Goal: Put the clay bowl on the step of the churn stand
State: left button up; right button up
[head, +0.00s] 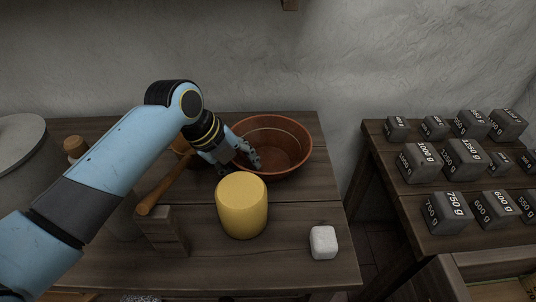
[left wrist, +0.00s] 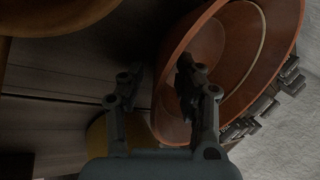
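The clay bowl (head: 285,150) is reddish brown and stands upright on the dark wooden table, near its back edge. In the left wrist view the bowl (left wrist: 233,50) fills the upper right. My left gripper (head: 240,161) is at the bowl's left, near side. In the left wrist view its fingers (left wrist: 159,70) are spread apart. One finger shows in front of the bowl's inside and the other outside it, with the rim between them. A gap shows between the outer finger and the bowl wall. I cannot pick out the churn stand for certain. My right gripper is not in view.
A yellow rounded cylinder (head: 242,208) stands just in front of the bowl. A white block (head: 323,242) lies near the table's front right. A wooden handle (head: 165,184) and an upright wooden block (head: 162,232) are on the left. Grey labelled weights (head: 464,157) fill the right table.

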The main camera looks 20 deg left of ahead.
pick_arm(q)
jog(key=shift+c, duration=0.4)
grip_shut()
jog(key=shift+r, duration=0.1)
